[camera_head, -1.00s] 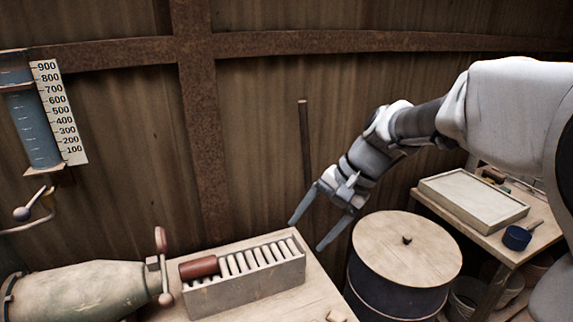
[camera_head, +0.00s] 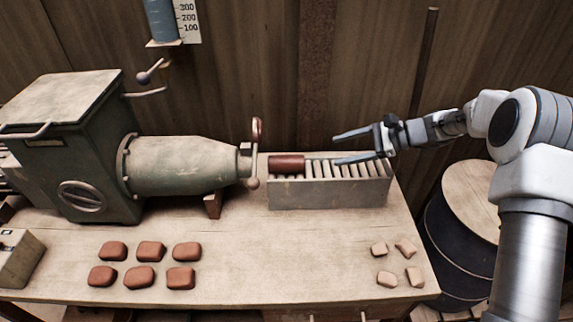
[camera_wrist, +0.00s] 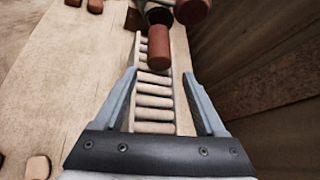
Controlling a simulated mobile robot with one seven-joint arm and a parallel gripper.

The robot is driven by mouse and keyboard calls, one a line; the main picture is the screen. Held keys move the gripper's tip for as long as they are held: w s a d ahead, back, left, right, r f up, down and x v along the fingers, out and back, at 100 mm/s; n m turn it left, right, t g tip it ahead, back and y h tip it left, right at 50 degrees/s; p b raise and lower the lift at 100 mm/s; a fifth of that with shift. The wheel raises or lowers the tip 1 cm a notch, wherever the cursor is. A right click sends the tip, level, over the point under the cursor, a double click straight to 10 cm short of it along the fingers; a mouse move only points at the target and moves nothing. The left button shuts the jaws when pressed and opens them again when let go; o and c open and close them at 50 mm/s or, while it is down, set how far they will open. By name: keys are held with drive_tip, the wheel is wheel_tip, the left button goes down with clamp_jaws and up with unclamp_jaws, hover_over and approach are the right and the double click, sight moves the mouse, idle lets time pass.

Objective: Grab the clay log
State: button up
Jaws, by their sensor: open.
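The clay log (camera_head: 287,164) is a short reddish-brown cylinder. It lies at the left end of the roller rack (camera_head: 330,196), near the mouth of the green machine. The log also shows in the wrist view (camera_wrist: 159,47), ahead of my fingers. My gripper (camera_head: 335,148) is open and empty, and points left above the rack's rollers, to the right of the log. In the wrist view my gripper (camera_wrist: 160,88) has its two fingers on either side of the rack, with bare rollers between them. The fingertips are apart from the log.
Several reddish clay pieces (camera_head: 150,251) and several pale pieces (camera_head: 387,279) lie on the table's front. A dark drum (camera_head: 458,240) stands at the right.

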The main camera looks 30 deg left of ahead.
sight(298, 160)
drive_tip(key=b+x, duration=0.1)
drive_tip(key=x, duration=1.4)
drive_tip(key=shift+s+a, duration=0.2)
drive_tip(key=shift+a, duration=0.1)
clamp_jaws()
